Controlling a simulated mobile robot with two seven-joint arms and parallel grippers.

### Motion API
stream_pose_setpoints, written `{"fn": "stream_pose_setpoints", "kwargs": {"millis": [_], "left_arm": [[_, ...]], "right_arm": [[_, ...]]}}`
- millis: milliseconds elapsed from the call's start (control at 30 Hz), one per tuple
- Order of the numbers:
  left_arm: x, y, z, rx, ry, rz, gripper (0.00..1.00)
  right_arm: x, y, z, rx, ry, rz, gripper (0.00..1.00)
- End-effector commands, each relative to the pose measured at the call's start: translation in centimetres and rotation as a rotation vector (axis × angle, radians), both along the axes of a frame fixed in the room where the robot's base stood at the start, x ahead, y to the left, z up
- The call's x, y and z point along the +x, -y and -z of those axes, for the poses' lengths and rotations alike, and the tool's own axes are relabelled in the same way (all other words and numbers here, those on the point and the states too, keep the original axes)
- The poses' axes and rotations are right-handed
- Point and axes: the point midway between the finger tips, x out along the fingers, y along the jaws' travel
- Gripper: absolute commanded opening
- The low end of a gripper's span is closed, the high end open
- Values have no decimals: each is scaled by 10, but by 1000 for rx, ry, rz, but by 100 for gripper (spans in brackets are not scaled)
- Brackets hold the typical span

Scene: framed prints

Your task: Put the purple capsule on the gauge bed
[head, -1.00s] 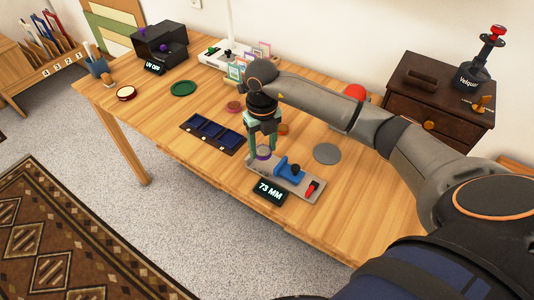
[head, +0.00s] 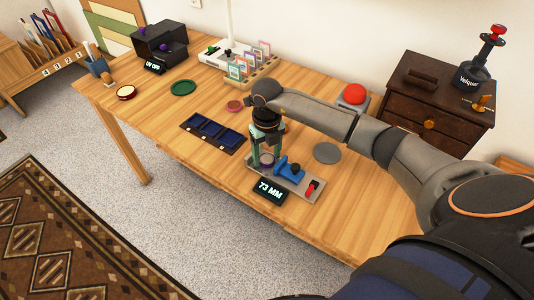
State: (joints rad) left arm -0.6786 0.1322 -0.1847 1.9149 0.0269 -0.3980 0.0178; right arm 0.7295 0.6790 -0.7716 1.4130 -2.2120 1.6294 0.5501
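The purple capsule (head: 267,159), a small round purple piece, is between the fingers of my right gripper (head: 267,158), low over the left part of the gauge bed (head: 286,182). The fingers appear closed on its sides and partly hide it. I cannot tell whether it touches the bed. The gauge has a grey base, a blue sliding block (head: 289,169), a red part (head: 312,187) at its right end and a display (head: 271,190) reading 73 MM. My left gripper is not in view.
A dark blue sectioned tray (head: 212,132) lies left of the gauge. A grey disc (head: 327,153) lies to the right. A red button (head: 354,94), a card rack (head: 252,79), a green dish (head: 183,88) and a black UV box (head: 160,47) stand farther back.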

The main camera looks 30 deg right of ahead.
Motion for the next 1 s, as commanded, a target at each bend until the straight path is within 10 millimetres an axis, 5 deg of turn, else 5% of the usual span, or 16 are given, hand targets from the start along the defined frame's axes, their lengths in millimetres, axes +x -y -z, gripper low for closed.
{"fn": "stream_pose_setpoints", "kwargs": {"millis": [167, 533, 1000], "left_arm": [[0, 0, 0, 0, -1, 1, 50], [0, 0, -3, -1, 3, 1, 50], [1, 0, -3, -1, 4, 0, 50]], "right_arm": [[0, 0, 0, 0, -1, 0, 86], [1, 0, -10, -1, 2, 0, 86], [1, 0, -103, -1, 3, 1, 86]]}}
